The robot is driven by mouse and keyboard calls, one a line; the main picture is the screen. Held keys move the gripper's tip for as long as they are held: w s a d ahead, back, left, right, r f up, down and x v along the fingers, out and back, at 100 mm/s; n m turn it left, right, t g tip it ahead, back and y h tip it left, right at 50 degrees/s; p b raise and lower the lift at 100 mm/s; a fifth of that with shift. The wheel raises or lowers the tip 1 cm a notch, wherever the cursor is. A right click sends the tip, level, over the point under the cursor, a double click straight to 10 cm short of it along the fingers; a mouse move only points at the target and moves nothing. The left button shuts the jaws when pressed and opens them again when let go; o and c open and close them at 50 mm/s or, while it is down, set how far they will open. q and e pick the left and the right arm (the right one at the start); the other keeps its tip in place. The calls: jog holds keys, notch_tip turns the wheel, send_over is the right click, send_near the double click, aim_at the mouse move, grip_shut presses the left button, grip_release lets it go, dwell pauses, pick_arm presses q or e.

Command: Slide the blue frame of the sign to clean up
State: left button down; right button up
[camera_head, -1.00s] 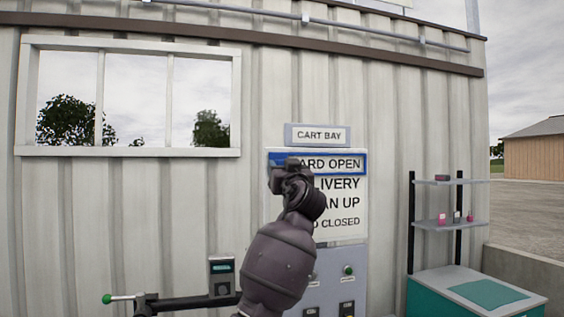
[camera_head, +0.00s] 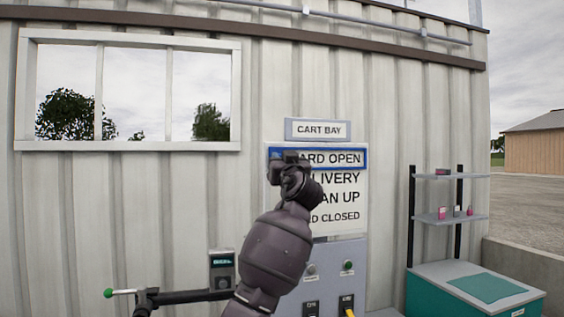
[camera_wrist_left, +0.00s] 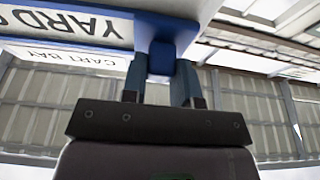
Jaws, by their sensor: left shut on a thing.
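The white sign (camera_head: 345,228) hangs on the corrugated wall with rows of black text, partly hidden by my left arm. The blue frame (camera_head: 364,159) surrounds the top row, "YARD OPEN". Rows ending "LIVERY", "AN UP" and "D CLOSED" show below it. My left gripper (camera_head: 284,160) is at the frame's left end. In the left wrist view, the fingers of my left gripper (camera_wrist_left: 161,84) are shut on a blue tab of the frame (camera_wrist_left: 162,58). My right gripper is not in view.
A "CART BAY" plate (camera_head: 318,130) is above the sign. A grey panel (camera_head: 330,275) with buttons and switches is below it. A shelf (camera_head: 450,217) and a teal box (camera_head: 475,290) stand at right. A green-knobbed lever (camera_head: 122,292) is at lower left.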

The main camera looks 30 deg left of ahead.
pick_arm(q)
jog(key=shift+f, duration=0.1)
notch_tip(320, 180, down, 11)
jog(key=b, duration=0.9)
jog(key=shift+w, duration=0.1)
jog(key=shift+f, duration=0.35)
jog(key=shift+r, duration=0.15)
jog(key=c, duration=0.9)
grip_release()
